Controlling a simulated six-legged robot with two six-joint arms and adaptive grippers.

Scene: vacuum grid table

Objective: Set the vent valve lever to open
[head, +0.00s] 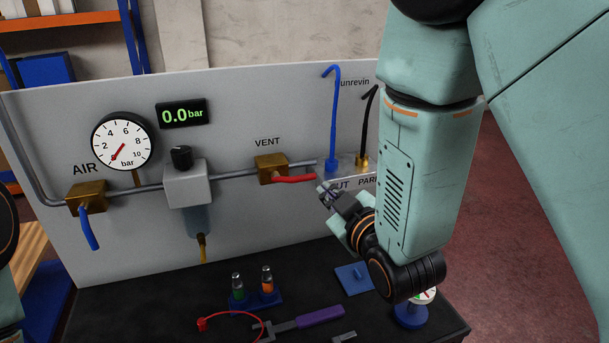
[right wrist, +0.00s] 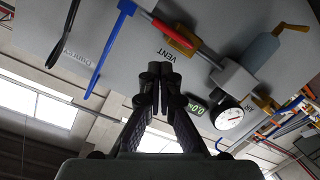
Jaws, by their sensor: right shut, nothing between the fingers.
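The vent valve has a brass body (head: 272,168) under the VENT label on the grey panel. Its red lever (head: 294,179) points right, roughly along the pipe. In the right wrist view the brass body (right wrist: 181,42) and red lever (right wrist: 168,30) show beyond the fingers. My right gripper (head: 325,190) is just right of the lever's tip in the head view, its fingers shut and empty. In the right wrist view the fingertips (right wrist: 160,70) are together, apart from the lever in the picture. My left gripper is out of view.
The AIR valve (head: 86,197) has a blue lever hanging down. A gauge (head: 122,141), a 0.0 bar display (head: 181,113) and a regulator (head: 187,187) sit between the valves. A blue hose (head: 333,120) rises near my right gripper. Vials (head: 267,281) and tools lie on the black table.

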